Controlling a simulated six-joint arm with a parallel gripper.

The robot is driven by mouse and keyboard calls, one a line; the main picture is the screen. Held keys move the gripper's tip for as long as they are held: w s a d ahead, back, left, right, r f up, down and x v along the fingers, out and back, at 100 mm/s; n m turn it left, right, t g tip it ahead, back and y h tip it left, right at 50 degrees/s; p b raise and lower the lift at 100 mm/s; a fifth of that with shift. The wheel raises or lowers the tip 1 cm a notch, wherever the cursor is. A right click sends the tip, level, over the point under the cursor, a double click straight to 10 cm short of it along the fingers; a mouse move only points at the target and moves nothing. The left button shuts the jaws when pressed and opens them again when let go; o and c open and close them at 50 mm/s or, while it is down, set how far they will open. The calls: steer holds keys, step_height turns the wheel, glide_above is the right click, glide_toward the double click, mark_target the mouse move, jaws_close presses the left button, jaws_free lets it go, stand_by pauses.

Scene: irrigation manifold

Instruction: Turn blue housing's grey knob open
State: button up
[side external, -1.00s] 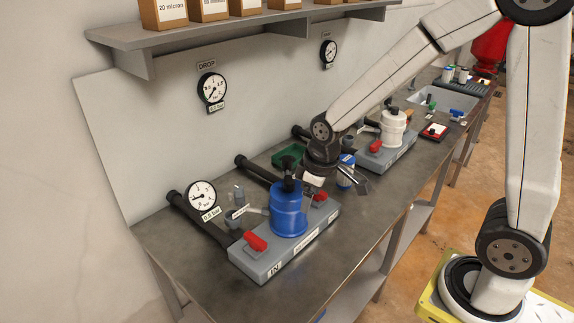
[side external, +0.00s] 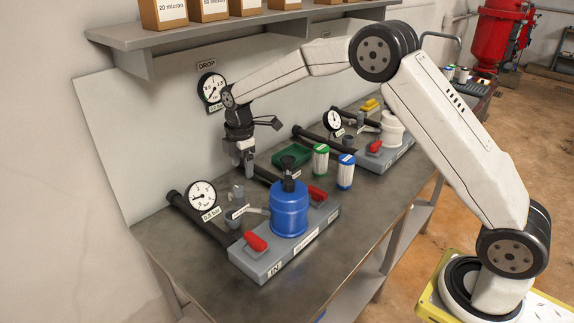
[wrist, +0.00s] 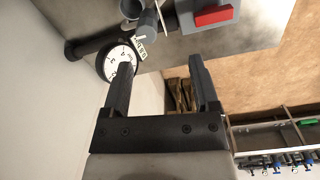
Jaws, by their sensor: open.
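The blue housing (side external: 290,212) stands upright on a grey base block in the side view, with a black piece (side external: 288,165) on top. A small grey knob-like part (side external: 238,191) sits left of it, beside the pressure gauge, above a grey cup; I take it for the grey knob. It seems to show in the wrist view as a grey cylinder (wrist: 148,24), beyond my fingertips. My gripper (side external: 244,168) points down, open and empty, behind and left of the blue housing and above that part. It also shows in the wrist view (wrist: 157,70). I cannot tell the knob's turn position.
A gauge (side external: 201,195) stands close on the left. Red handles (side external: 255,241) sit on the base block (side external: 285,255). Black pipes run toward the wall. Green and blue cartridges (side external: 346,172), a green tray (side external: 293,155) and a white housing (side external: 392,128) stand right. The front-left bench is clear.

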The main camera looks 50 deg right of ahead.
mark_target(238, 187)
steer(key=shift+w+a+f+n, duration=0.1)
steer(key=shift+w+f+n, duration=0.05)
steer(key=shift+w+n, duration=0.4)
steer(key=shift+w+a+f+n, duration=0.1)
steer(key=shift+w+n, duration=0.35)
steer(key=shift+w, duration=0.15)
steer(key=shift+f, duration=0.1)
steer(key=shift+f, duration=3.8)
jaws_close()
